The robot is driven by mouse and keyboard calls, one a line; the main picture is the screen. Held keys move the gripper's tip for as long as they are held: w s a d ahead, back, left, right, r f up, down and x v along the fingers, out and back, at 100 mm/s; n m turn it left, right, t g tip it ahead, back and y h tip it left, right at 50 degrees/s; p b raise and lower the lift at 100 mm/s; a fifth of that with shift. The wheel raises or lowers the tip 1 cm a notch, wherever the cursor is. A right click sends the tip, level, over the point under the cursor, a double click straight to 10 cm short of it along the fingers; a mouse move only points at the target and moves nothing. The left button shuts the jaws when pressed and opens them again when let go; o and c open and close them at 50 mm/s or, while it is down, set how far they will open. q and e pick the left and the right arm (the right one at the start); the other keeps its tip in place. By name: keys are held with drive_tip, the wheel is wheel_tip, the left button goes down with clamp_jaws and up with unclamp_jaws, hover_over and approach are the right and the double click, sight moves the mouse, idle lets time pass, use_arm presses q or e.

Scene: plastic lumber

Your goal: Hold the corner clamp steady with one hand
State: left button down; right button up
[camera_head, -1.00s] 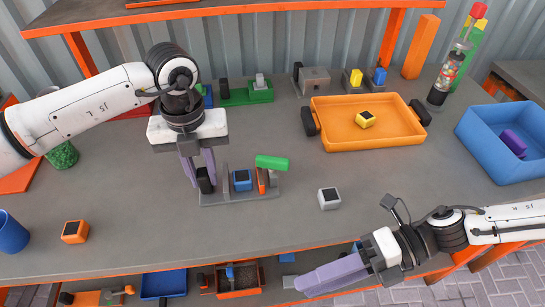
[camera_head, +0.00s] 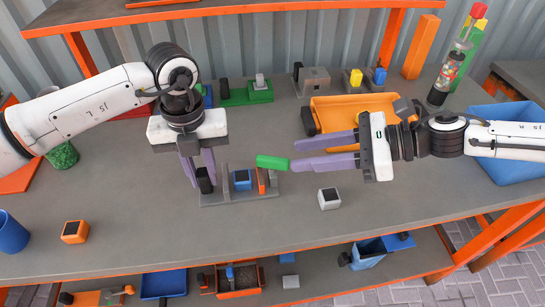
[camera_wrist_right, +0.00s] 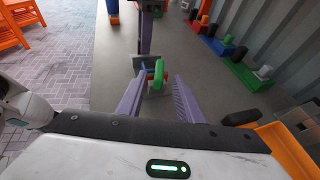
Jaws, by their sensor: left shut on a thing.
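The corner clamp has a grey base (camera_head: 238,196) lying on the bench, with a blue block (camera_head: 242,179), an orange part and a green handle (camera_head: 270,162). My left gripper (camera_head: 202,182) points down at the clamp's left end and is shut on it around the black knob; its exact contact is partly hidden. My right gripper (camera_head: 297,155) is open, its purple fingers pointing left at the green handle. In the right wrist view, the green handle (camera_wrist_right: 158,74) shows ahead, between the open fingers and slightly beyond their tips.
An orange block (camera_head: 75,232) and blue cup (camera_head: 12,233) are at the left. The front middle of the bench is clear.

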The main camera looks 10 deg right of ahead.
sight(277, 159)
drive_tip(key=x, duration=0.8)
drive_tip(key=shift+c, duration=0.5)
drive_tip(key=shift+d, duration=0.1)
clamp_jaws()
